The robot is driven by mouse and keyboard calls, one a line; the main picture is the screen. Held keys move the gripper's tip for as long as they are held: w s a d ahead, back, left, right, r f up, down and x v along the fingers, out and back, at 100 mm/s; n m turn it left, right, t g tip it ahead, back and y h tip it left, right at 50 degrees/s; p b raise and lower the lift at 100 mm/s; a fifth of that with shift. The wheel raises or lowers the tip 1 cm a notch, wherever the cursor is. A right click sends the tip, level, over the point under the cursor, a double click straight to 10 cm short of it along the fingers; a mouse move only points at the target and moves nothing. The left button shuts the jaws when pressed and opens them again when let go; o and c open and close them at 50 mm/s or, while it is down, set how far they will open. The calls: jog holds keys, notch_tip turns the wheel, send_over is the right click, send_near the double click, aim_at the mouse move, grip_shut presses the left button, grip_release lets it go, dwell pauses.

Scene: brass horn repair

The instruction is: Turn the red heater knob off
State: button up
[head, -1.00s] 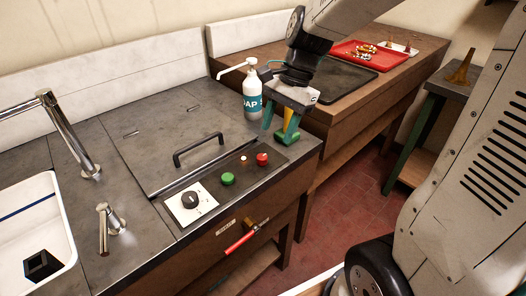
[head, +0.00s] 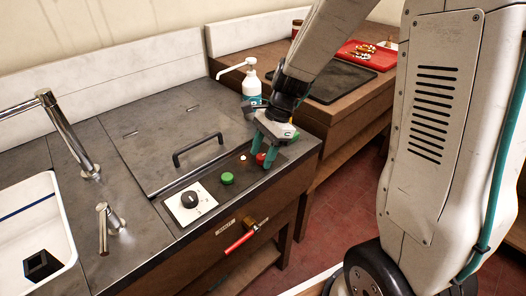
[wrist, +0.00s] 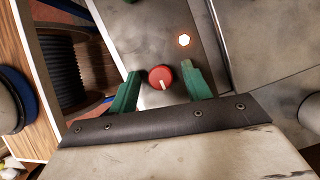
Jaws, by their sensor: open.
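The red heater knob (wrist: 160,77) is on the dark control panel and has a pale pointer mark on its face. In the wrist view it sits between the two green fingers of my gripper (wrist: 162,88), with a gap on each side. In the head view my gripper (head: 264,160) reaches down over the right end of the panel, and the red knob (head: 261,158) is partly hidden by a finger. The gripper is open and empty. A small indicator lamp (wrist: 183,40) beside the knob glows; it also shows in the head view (head: 243,157).
A green button (head: 227,178) and a black dial on a white plate (head: 190,201) are left of the knob. A lid handle (head: 198,150) rises behind them. A soap bottle (head: 252,84) stands behind my gripper. A red-handled lever (head: 241,242) sticks out below the panel.

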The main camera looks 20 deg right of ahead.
jog(key=c, duration=1)
jog(key=shift+n, duration=0.3)
jog(key=n+g, duration=0.1)
jog(key=n, duration=0.2)
jog(key=shift+w+h, duration=0.1)
jog(key=shift+h, duration=0.2)
jog(key=n+g, duration=0.1)
jog(key=n, duration=0.1)
jog(key=n+h, duration=0.1)
jog(key=n, duration=0.2)
jog(key=shift+g, duration=0.4)
jog(key=n+h, duration=0.1)
jog(key=n, duration=0.3)
jog(key=shift+w+a+n+g+h, duration=0.1)
jog(key=shift+a+n+g+h, duration=0.05)
jog(key=shift+n+g+h, duration=0.2)
jog(key=n+h, duration=0.1)
jog(key=n, duration=0.3)
jog(key=shift+n+h, duration=0.25)
jog(key=shift+h, duration=0.1)
